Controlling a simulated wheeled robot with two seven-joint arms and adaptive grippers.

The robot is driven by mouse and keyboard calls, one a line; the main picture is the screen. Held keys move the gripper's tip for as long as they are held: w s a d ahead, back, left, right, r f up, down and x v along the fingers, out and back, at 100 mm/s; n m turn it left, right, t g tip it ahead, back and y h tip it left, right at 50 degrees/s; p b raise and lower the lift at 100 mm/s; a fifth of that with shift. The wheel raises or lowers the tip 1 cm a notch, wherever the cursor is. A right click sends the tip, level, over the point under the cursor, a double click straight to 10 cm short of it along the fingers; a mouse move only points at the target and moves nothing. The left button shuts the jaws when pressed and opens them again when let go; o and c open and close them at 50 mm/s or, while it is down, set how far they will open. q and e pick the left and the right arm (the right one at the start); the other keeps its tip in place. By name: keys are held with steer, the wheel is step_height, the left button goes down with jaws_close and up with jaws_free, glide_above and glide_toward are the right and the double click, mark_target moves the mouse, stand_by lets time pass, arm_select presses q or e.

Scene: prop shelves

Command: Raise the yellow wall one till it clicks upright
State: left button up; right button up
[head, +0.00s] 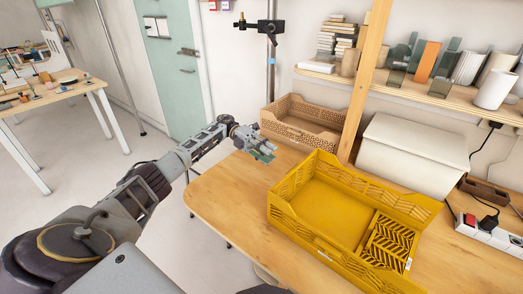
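The yellow crate (330,204) stands on the wooden table. Its far long wall and its near long wall are upright, and so is the short wall at the left end. At the right end a slatted yellow wall panel (388,243) appears to lie folded down inside the crate, on its floor. My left gripper (266,151) is above the table, to the left of the crate and apart from it, in front of the brown crate. Its fingers are small, with some green at the tips, and I cannot tell whether they are open. My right gripper is not in view.
A brown crate (302,120) stands behind the gripper and a white lidded box (412,152) stands behind the yellow crate. A wooden post (366,75) rises between them. A power strip (490,236) lies at the right. The table's left part (228,200) is clear.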

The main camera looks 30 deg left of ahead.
arm_select(q)
steer(key=shift+w+a+r, duration=0.15)
steer(key=shift+a, duration=1)
steer(key=shift+r, duration=0.15)
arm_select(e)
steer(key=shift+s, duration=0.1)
